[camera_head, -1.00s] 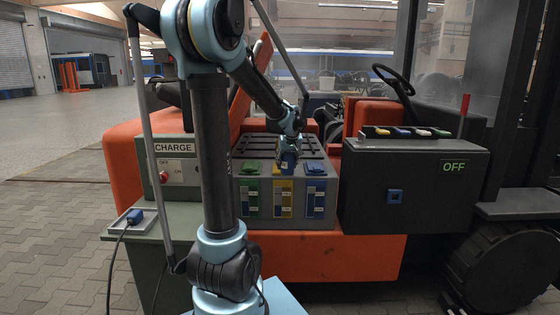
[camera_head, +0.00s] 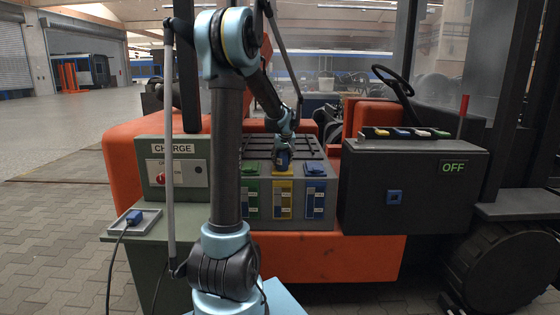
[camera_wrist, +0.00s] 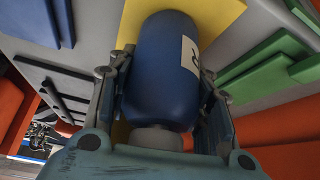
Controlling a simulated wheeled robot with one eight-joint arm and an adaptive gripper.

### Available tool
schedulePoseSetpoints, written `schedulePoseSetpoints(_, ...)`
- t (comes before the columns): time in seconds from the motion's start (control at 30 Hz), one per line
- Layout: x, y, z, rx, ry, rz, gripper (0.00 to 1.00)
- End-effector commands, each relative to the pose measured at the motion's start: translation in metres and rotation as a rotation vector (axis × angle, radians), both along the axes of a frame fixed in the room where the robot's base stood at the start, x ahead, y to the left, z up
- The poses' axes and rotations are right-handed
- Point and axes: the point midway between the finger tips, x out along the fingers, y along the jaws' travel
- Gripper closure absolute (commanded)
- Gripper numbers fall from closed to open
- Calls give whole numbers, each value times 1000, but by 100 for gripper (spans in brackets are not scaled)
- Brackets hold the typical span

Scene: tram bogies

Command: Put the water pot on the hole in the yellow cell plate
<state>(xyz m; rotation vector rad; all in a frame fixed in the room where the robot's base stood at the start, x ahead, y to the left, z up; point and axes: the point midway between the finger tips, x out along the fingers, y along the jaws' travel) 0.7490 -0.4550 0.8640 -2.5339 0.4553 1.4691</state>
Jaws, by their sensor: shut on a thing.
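The water pot (camera_wrist: 168,70) is a dark blue rounded bottle with a white label and a pale neck. My gripper (camera_wrist: 165,85) is shut around its sides in the wrist view. In the head view my gripper (camera_head: 284,146) is above the yellow cell plate (camera_head: 282,198), with the blue pot (camera_head: 283,160) below it. The yellow plate also shows behind the pot in the wrist view (camera_wrist: 215,18). The pot covers the place of the hole, so I cannot tell whether it touches the plate.
A green plate (camera_head: 250,170) is left of the yellow one and a blue plate (camera_head: 316,170) is right. A dark box marked OFF (camera_head: 415,190) stands at the right. A CHARGE panel (camera_head: 174,165) is at the left.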

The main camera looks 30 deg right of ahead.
Motion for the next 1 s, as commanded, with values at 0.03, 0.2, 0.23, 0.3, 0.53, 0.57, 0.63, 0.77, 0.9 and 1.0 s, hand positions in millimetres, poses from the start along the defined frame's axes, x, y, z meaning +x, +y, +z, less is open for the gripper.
schedulePoseSetpoints(0.03,0,0,0,0,0,0,81)
schedulePoseSetpoints(0.2,0,0,0,0,0,0,81)
schedulePoseSetpoints(0.23,0,0,-1,0,0,0,81)
schedulePoseSetpoints(0.3,0,0,-2,0,0,0,50)
schedulePoseSetpoints(0.53,0,0,-2,0,0,0,34)
schedulePoseSetpoints(0.57,0,0,-2,0,0,0,34)
schedulePoseSetpoints(0.63,0,0,-2,0,0,0,34)
schedulePoseSetpoints(0.77,0,0,0,0,0,0,34)
schedulePoseSetpoints(0.9,-5,2,9,0,0,0,34)
schedulePoseSetpoints(1.0,-11,4,20,0,0,0,34)
